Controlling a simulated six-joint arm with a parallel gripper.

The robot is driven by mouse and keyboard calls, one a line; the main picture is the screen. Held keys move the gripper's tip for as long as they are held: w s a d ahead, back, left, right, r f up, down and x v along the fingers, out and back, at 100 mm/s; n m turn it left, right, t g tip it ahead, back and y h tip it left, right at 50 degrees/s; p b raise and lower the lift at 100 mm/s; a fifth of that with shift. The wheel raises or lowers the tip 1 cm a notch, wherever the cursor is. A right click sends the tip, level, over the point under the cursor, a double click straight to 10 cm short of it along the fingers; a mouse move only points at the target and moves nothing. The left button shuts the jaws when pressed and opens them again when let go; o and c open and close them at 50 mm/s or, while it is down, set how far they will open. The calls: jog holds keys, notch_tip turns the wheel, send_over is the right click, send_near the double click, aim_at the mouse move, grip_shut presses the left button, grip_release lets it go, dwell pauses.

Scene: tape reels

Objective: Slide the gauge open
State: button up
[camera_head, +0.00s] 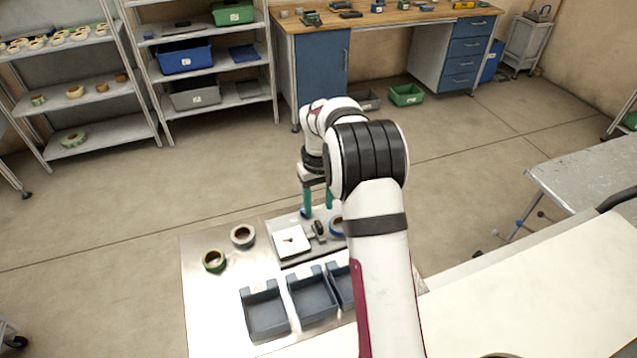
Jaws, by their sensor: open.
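The gauge appears to be the device with a white square face and a small red mark (291,241), lying on a grey plate on the metal table. A dark block (318,229) stands just right of the white face. How far the gauge is open cannot be told at this size. My gripper (318,207) points down over the far edge of the plate, its two teal fingers apart, just behind the dark block. Whether a finger touches anything is unclear.
A green-edged reel (214,261) and a pale grey reel (242,236) lie left of the gauge. Dark blue open bins (265,312) stand in front of it. My arm covers the table's right part. Bare metal tabletop (207,310) is free at left.

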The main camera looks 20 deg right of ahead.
aim_at(318, 224)
notch_tip(318, 224, up, 10)
jog(key=shift+f, duration=0.2)
